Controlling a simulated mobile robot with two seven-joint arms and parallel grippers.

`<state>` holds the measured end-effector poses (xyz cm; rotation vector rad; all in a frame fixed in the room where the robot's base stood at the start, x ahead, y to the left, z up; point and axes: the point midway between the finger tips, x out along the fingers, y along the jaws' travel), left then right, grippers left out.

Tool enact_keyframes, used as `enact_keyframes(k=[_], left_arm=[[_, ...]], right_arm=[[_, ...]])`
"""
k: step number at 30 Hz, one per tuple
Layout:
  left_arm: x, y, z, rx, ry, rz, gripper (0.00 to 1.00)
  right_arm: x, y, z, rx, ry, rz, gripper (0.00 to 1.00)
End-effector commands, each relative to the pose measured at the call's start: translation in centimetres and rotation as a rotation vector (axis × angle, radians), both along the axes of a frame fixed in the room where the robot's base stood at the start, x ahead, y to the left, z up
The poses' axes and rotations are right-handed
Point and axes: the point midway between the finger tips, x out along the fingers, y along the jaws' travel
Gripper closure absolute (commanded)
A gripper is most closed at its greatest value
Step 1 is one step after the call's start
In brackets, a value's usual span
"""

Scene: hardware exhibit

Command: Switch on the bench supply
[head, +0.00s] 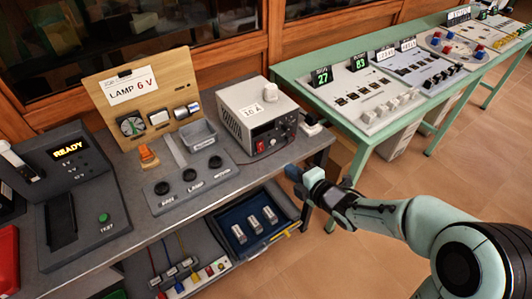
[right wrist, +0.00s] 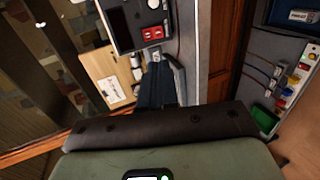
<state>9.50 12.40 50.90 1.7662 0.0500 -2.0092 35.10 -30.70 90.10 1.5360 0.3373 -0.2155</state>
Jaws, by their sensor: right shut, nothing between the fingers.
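The bench supply (head: 252,104) is a light grey box with a black front panel at the right end of the dark workbench. A red part (head: 260,145) and knobs show on its front; whether it is on cannot be told.
A grey panel (head: 190,184) with black knobs, a lamp board (head: 134,88) and a READY tester (head: 85,190) fill the bench to the left. A blue tray (head: 228,215) is below. A green table (head: 345,135) with consoles stands right.

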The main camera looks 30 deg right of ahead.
Motion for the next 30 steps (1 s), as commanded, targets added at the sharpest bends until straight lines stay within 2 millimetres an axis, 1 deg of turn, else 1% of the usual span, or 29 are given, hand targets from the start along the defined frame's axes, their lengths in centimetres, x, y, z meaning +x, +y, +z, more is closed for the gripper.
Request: enact_keyframes(k=[5, 8, 15, 21, 25, 30], left_arm=[[0.1, 0.0, -0.3, 0.0, -0.003, 0.001, 0.57], [0.2, 0.0, -0.5, 0.001, -0.006, 0.001, 0.57], [0.4, 0.0, -0.9, 0.002, -0.013, 0.003, 0.57], [0.4, 0.0, -0.9, 0.002, -0.015, 0.003, 0.57], [0.4, 0.0, -0.9, 0.002, -0.015, 0.003, 0.57], [0.4, 0.0, -0.9, 0.002, -0.016, 0.003, 0.57]], right_arm=[[1.7, 0.2, -0.8, 0.003, 0.001, 0.002, 1.0], [3.5, 0.3, -1.5, 0.004, 0.002, 0.002, 1.0], [8.4, 0.7, -3.3, 0.005, 0.0, 0.0, 1.0], [11.4, 1.0, -4.4, 0.006, 0.001, 0.001, 1.0], [12.5, 1.0, -4.7, 0.003, 0.001, 0.0, 1.0], [13.0, 1.1, -4.9, 0.002, 0.0, -0.001, 1.0]])
